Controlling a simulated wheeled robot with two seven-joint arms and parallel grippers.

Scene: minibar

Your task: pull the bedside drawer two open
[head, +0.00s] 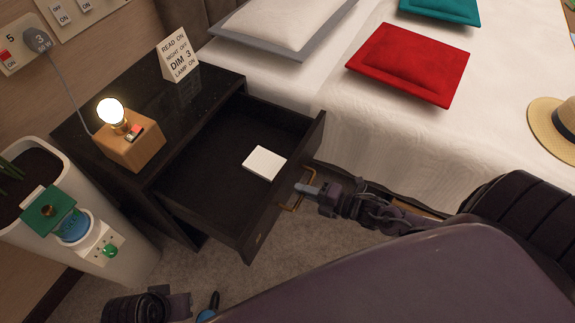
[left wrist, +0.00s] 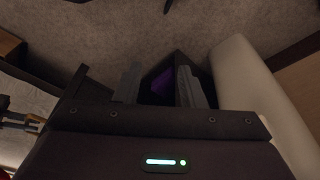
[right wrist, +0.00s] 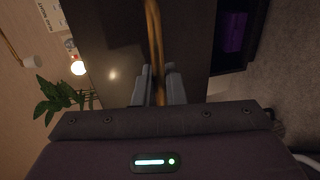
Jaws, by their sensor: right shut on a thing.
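The black bedside drawer (head: 265,215) stands pulled out of the nightstand (head: 130,80) in the head view, with a white square item (head: 264,163) lying inside. Its brass handle (head: 289,208) is on the drawer front. My right gripper (head: 308,189) is at this handle. In the right wrist view, the brass bar (right wrist: 154,35) runs between the fingers of my right gripper (right wrist: 155,78), which are shut on it. My left gripper (left wrist: 158,68) is low, with its fingers apart and nothing between them. I cannot tell whether this drawer is number two.
A lit lamp (head: 130,145) and a tent sign (head: 177,56) stand on the nightstand. The bed (head: 330,110) is close on the right. A white planter (head: 125,260) stands at left. A purple item (right wrist: 233,32) lies in a dark compartment. Some carpet (head: 240,282) is free.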

